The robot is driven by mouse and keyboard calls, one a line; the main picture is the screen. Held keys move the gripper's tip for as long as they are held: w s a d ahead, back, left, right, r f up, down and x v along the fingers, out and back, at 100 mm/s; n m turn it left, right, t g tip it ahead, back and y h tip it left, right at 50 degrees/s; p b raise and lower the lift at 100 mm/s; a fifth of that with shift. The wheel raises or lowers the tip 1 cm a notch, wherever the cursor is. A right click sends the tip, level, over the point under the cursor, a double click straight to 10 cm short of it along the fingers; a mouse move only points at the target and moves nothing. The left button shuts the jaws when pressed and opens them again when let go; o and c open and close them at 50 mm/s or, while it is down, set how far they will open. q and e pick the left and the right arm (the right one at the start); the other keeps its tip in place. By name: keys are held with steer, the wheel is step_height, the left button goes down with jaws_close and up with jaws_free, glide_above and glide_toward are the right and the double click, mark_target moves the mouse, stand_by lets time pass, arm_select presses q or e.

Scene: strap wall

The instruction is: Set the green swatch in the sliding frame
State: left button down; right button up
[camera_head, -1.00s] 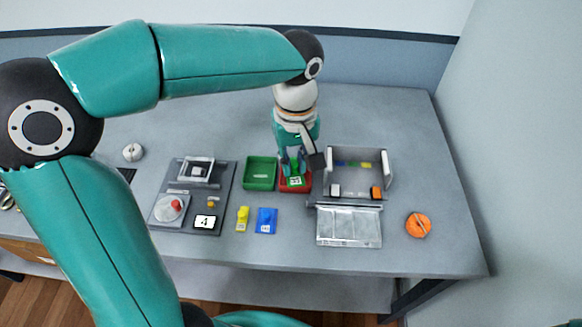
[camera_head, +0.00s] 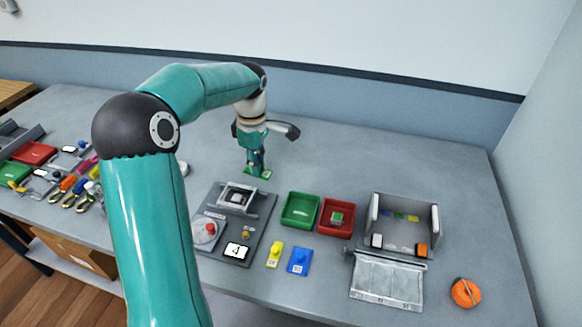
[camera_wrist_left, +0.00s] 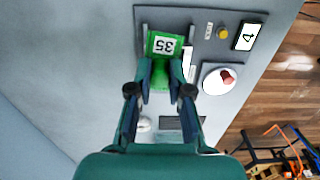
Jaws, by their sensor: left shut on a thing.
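The wrist view also shows the green swatch (camera_wrist_left: 163,46) between the fingertips (camera_wrist_left: 165,75), over the plate's edge in that picture. The sliding frame, apparently the pale raised frame (camera_head: 238,196) on the plate's back part, stands in front of the gripper in the head view. In the wrist view the swatch and fingers partly cover it. My right gripper is not in view.
The plate carries a red button (camera_head: 210,227) and a display reading 4 (camera_head: 236,250). Right of it are a green tray (camera_head: 288,220), a red tray (camera_head: 324,232) with a green piece inside, yellow (camera_head: 275,256) and blue (camera_head: 299,262) pieces, and a grey fixture (camera_head: 388,281). Bench behind is clear.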

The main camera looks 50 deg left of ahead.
arm_select(q)
steer(key=n, duration=0.2)
glide_toward(237, 197)
steer(key=shift+d+b, duration=0.1)
steer(key=shift+b, duration=0.25)
steer(key=shift+f+b, duration=2.4)
steer(key=shift+f, duration=0.8)
steer(key=shift+f, duration=0.1)
steer(key=c, duration=0.6)
jaws_free()
steer(key=shift+r+p, duration=2.35)
steer(key=shift+r, duration=0.7)
